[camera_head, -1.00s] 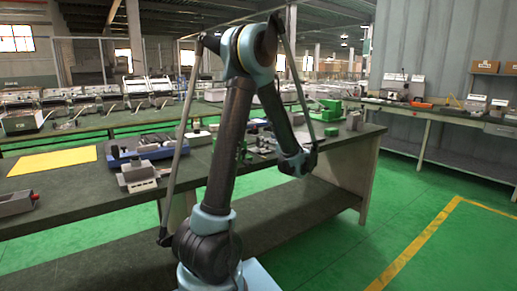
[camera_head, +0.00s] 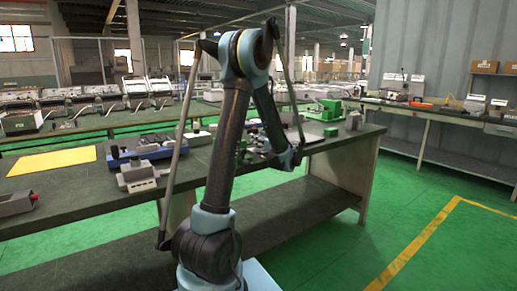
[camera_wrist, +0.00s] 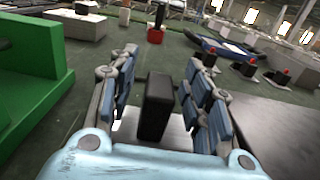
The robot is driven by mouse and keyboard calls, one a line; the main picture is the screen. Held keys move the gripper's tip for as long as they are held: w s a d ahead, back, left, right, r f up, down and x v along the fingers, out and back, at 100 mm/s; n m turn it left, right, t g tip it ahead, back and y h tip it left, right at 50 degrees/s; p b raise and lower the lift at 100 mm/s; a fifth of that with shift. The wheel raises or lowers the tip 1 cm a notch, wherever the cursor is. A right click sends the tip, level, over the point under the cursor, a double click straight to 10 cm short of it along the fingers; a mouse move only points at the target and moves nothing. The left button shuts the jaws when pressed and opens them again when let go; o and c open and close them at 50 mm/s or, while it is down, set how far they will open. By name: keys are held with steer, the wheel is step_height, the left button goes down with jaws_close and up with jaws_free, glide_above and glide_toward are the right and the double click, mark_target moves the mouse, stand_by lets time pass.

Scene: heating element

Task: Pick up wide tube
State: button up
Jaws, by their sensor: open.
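My gripper (camera_wrist: 165,68) is open in the wrist view, its two blue-padded fingers apart. A dark upright block (camera_wrist: 155,105) shows between the fingers; I cannot tell whether it is a part of the gripper or a separate thing. No piece can be clearly picked out as the wide tube. Beyond the fingers stands a small red-based piece with a dark post (camera_wrist: 156,28). Dark pieces with red tops (camera_wrist: 241,66) stand to the right, clear of the fingers. In the head view my arm reaches to the workbench's right part, and its fingers cannot be made out.
A large green block (camera_wrist: 35,75) is close on the left in the wrist view. The workbench (camera_head: 95,215) carries a blue tray (camera_head: 140,155), a grey fixture (camera_head: 137,177) and a yellow sheet (camera_head: 53,161). Green boxes (camera_head: 325,108) stand at its far right. The bench front is mostly bare.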

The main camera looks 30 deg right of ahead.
jaws_close()
